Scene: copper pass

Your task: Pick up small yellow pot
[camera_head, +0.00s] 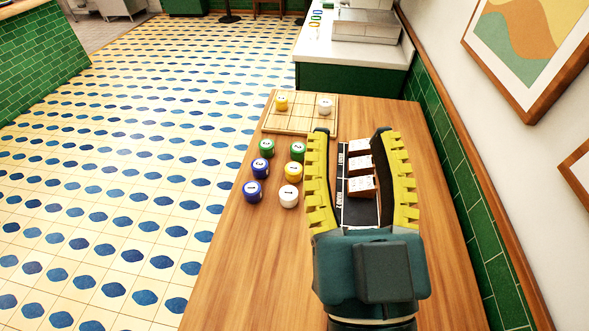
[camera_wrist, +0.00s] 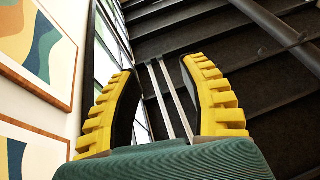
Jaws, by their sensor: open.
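In the head view, a small yellow pot (camera_head: 293,172) stands on the wooden table among other small pots, with a white pot below it and a green one above it. Another small yellow pot (camera_head: 282,104) stands on the gridded wooden board at the table's far end. My gripper (camera_head: 350,132) is open and empty, raised over the right part of the table, to the right of the loose pots. In the wrist view, my gripper (camera_wrist: 158,65) shows both yellow fingers spread, pointing up toward a dark ceiling, with no pot between them.
Loose green (camera_head: 297,149), blue (camera_head: 260,168) and white (camera_head: 289,196) pots stand close around the yellow one. The board (camera_head: 300,120) also holds a white pot (camera_head: 325,106). A black tray (camera_head: 357,211) with boxes shows between my fingers. A wall (camera_head: 520,180) runs along the right.

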